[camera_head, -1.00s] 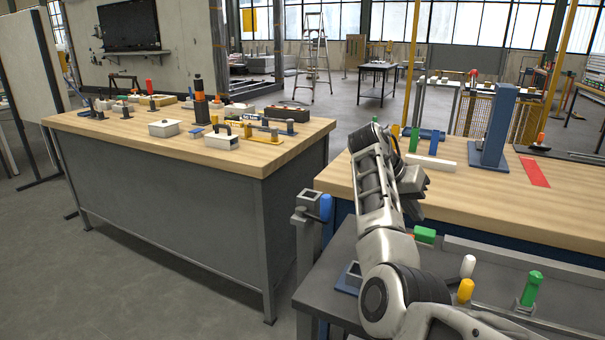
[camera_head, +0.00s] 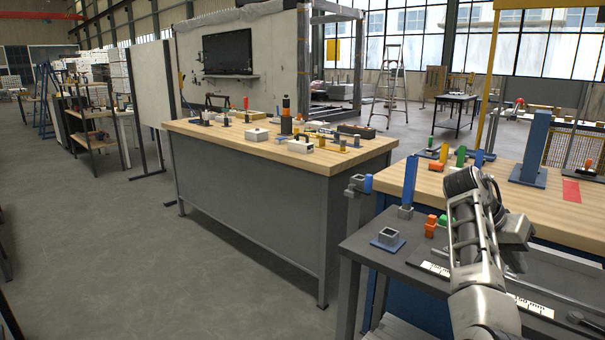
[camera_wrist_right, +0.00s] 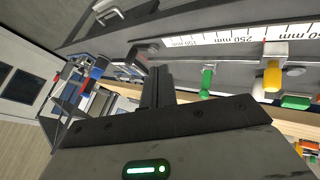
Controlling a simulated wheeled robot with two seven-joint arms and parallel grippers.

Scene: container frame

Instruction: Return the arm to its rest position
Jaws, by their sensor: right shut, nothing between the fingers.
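My right arm (camera_head: 475,245) rises from the bottom right of the head view, in front of the grey workbench. It is bent, with its dark rounded joint near the edge of the wooden table behind. My right gripper (camera_wrist_right: 156,85) shows in the wrist view as dark fingers close together, with nothing between them. In the head view its fingers are hard to make out. My left arm and left gripper are not in view.
The grey bench (camera_head: 350,230) holds a blue post (camera_head: 409,182), a square blue socket (camera_head: 388,238), orange and green pieces and a ruler strip. A wooden-topped table (camera_head: 300,157) with several parts stands left. Open floor (camera_head: 130,260) lies further left.

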